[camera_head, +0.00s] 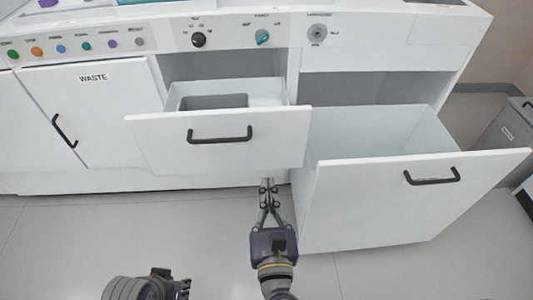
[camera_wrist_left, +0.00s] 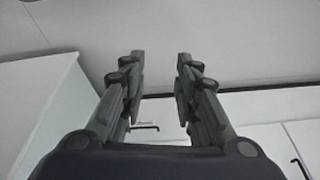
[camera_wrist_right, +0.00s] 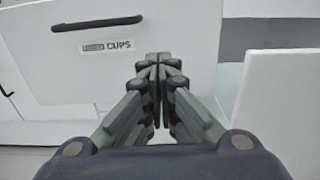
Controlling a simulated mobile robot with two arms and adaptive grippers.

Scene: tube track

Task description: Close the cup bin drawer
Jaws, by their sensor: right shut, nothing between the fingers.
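The middle drawer (camera_head: 270,140) is pulled open, with a black bar handle on its white front. In the right wrist view a white front (camera_wrist_right: 185,40) bears a black handle and a "USED CUPS" label (camera_wrist_right: 108,46); it seems to be this middle drawer, though the label cannot be read in the head view. My right gripper (camera_head: 268,190) is shut and empty, low in front of the cabinet, just below the middle drawer's right end. Contact cannot be told. My left gripper (camera_wrist_left: 159,85) is open and empty; its fingers are not clear in the head view.
A larger drawer (camera_head: 390,205) stands open at the right, close beside my right gripper. The "WASTE" door (camera_head: 95,110) at the left is shut. A grey bin (camera_head: 508,135) stands at the far right. The floor (camera_head: 100,235) in front is clear.

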